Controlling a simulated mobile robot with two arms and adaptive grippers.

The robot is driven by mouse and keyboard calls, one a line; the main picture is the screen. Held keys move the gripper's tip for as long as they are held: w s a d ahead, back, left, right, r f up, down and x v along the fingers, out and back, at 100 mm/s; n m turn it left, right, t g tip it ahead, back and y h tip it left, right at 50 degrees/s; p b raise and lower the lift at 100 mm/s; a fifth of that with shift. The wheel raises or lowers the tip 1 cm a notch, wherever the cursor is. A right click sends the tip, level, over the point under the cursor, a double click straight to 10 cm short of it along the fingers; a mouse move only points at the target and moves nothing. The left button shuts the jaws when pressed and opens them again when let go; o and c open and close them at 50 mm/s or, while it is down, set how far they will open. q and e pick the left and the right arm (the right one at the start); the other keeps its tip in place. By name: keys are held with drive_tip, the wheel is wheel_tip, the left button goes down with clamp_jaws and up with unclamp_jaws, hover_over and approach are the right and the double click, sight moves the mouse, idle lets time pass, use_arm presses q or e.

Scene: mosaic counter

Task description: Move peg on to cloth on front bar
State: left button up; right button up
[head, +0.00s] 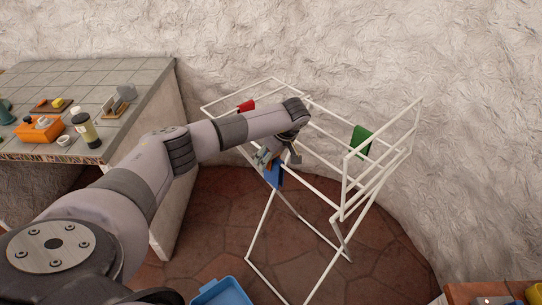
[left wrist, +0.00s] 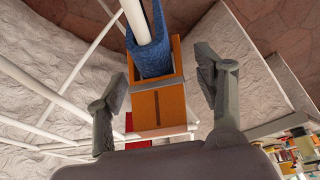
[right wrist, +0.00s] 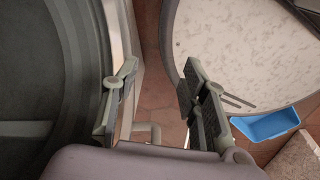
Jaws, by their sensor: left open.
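A blue cloth (head: 274,177) hangs on the front bar of the white drying rack (head: 338,186). In the left wrist view the blue cloth (left wrist: 150,58) wraps the white bar (left wrist: 134,18). The orange-brown peg (left wrist: 158,107) sits around the cloth and bar, its jaws on either side of them. My left gripper (left wrist: 160,78) is open, with the peg between its fingers and a visible gap on each side. In the head view my left gripper (head: 271,157) is at the cloth and mostly hides the peg. My right gripper (right wrist: 155,82) is open and empty, away from the rack.
A red cloth (head: 246,106) and a green cloth (head: 361,141) hang elsewhere on the rack. A tiled counter (head: 90,78) with several items stands at left. A blue bin (head: 221,292) sits on the floor below. The rough white wall is close behind the rack.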

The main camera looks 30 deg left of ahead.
use_arm(q)
drive_tip(key=v, duration=1.2)
drive_tip(key=shift+s+f, duration=0.1)
